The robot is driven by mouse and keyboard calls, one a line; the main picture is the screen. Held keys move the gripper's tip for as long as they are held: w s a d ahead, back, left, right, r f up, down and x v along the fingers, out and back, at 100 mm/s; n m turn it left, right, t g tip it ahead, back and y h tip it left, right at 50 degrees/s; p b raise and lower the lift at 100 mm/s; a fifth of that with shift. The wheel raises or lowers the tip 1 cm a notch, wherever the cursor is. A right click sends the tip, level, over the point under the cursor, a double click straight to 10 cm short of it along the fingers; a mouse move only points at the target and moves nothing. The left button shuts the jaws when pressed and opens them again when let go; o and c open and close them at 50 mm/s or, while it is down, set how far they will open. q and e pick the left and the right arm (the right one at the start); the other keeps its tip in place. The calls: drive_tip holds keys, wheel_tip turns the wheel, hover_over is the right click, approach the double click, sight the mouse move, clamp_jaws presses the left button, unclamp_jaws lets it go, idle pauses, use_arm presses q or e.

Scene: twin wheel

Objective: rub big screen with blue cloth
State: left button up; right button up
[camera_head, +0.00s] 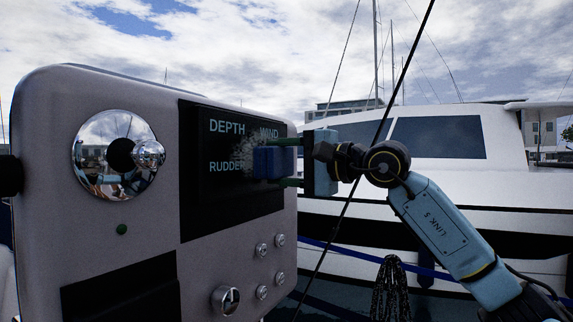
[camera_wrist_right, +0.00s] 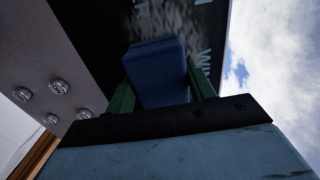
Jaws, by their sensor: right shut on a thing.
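The big screen (camera_head: 215,205) is a black panel on the grey console, with the words DEPTH, WIND and RUDDER in pale blue. A greyish smudge lies on it just left of the cloth. The blue cloth (camera_head: 268,163) is a folded block at the screen's right part. My right gripper (camera_head: 287,163) is shut on it with green fingers. In the right wrist view the blue cloth (camera_wrist_right: 158,75) sits between the green fingers, against or very close to the big screen (camera_wrist_right: 100,45); contact is hard to tell. My left gripper is not in view.
A dark slanting line (camera_head: 345,205) crosses the view near my right arm. A white boat (camera_head: 470,185) lies behind.

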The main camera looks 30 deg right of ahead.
sight(275, 149)
drive_tip(key=shift+s+a+b, duration=0.3)
drive_tip(key=shift+s+a, duration=0.25)
drive_tip(key=shift+a, duration=0.4)
drive_tip(key=shift+s+a+b, duration=0.25)
drive_tip(key=shift+s+a, duration=0.35)
drive_tip(key=shift+a, duration=0.35)
drive_tip(key=shift+s+a+b, duration=0.3)
drive_tip(key=shift+s+a, duration=0.25)
drive_tip(key=shift+a, duration=0.4)
drive_tip(key=shift+s+a+b, duration=0.2)
drive_tip(key=shift+s+a, duration=0.25)
drive_tip(key=shift+a, duration=0.35)
drive_tip(key=shift+s+a+b, duration=0.15)
drive_tip(key=shift+s+a, duration=0.3)
drive_tip(key=shift+a, duration=0.35)
drive_tip(key=shift+r+p, duration=1)
drive_tip(key=shift+r, duration=0.3)
drive_tip(key=shift+w+d+f, duration=0.1)
drive_tip(key=shift+w+d, duration=0.3)
drive_tip(key=shift+d, duration=0.35)
drive_tip(key=shift+w+d+p, duration=0.15)
drive_tip(key=shift+w+d, duration=0.3)
drive_tip(key=shift+d, duration=0.3)
drive_tip(key=shift+w+d+p, duration=0.15)
drive_tip(key=shift+w+d, duration=0.3)
drive_tip(key=shift+d, duration=0.35)
drive_tip(key=shift+w+d+p, duration=0.15)
drive_tip(key=shift+w+d, duration=0.3)
drive_tip(key=shift+d, duration=0.3)
